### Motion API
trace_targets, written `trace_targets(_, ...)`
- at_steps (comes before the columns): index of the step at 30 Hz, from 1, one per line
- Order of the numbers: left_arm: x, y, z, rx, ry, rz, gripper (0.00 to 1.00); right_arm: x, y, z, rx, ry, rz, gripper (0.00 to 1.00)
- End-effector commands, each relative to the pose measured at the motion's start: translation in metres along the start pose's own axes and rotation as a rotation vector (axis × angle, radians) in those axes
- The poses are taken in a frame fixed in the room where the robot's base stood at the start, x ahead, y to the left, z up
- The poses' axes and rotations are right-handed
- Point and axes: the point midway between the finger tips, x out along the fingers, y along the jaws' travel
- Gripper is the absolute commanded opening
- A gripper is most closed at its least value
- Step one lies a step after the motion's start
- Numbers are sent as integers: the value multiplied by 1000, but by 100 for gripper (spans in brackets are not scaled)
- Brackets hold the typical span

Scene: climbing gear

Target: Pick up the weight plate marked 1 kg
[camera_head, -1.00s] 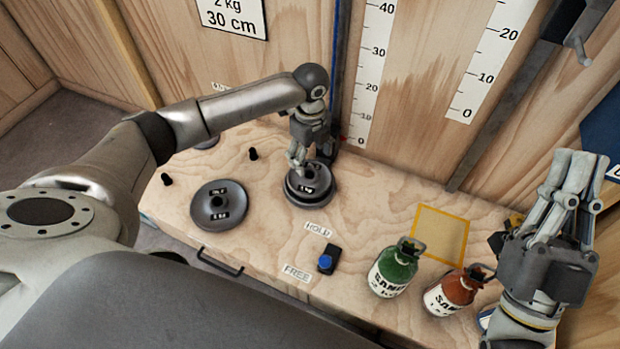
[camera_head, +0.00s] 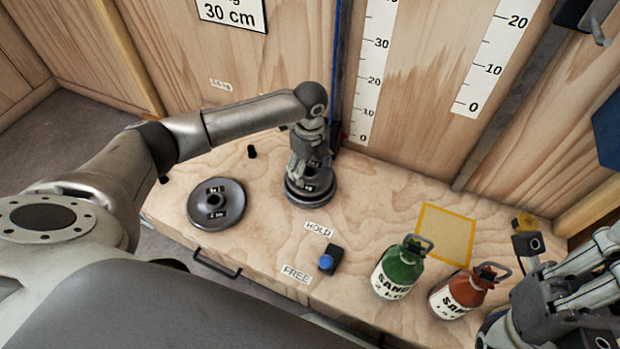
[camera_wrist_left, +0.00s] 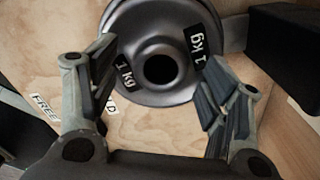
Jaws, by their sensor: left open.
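The weight plate marked 1 kg (camera_wrist_left: 155,35) lies flat under my left gripper, with its central hole and two black "1 kg" labels showing in the left wrist view. In the head view this dark plate (camera_head: 323,195) is on the wooden bench near the back wall, partly hidden by the gripper. It seems to lie on another dark disc. My left gripper (camera_wrist_left: 155,90) is open and empty, its fingers spread on either side of the plate's near part. In the head view the left gripper (camera_head: 301,172) points down over the plate. My right gripper (camera_head: 595,255) is at the right edge, partly cut off.
Another dark plate (camera_head: 216,204) lies left on the bench. A green sand bottle (camera_head: 398,270) and an orange one (camera_head: 462,291) stand at the right, near a yellow-framed square (camera_head: 445,235). A blue-topped switch (camera_head: 328,260) sits between HOLD and FREE labels.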

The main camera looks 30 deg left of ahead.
Motion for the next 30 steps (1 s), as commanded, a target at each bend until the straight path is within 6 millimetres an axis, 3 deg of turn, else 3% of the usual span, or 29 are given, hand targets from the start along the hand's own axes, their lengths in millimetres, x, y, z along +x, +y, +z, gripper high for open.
trace_targets(2,8,0,0,0,0,0,71,-5,0,1,0,-1,0,0)
trace_targets(10,9,0,0,1,0,-1,71,-5,0,1,-1,-3,0,0)
trace_targets(27,8,0,0,1,0,-1,0,-5,0,2,0,-4,0,0)
trace_targets(30,8,0,0,1,0,-1,0,-5,0,2,0,-4,0,0)
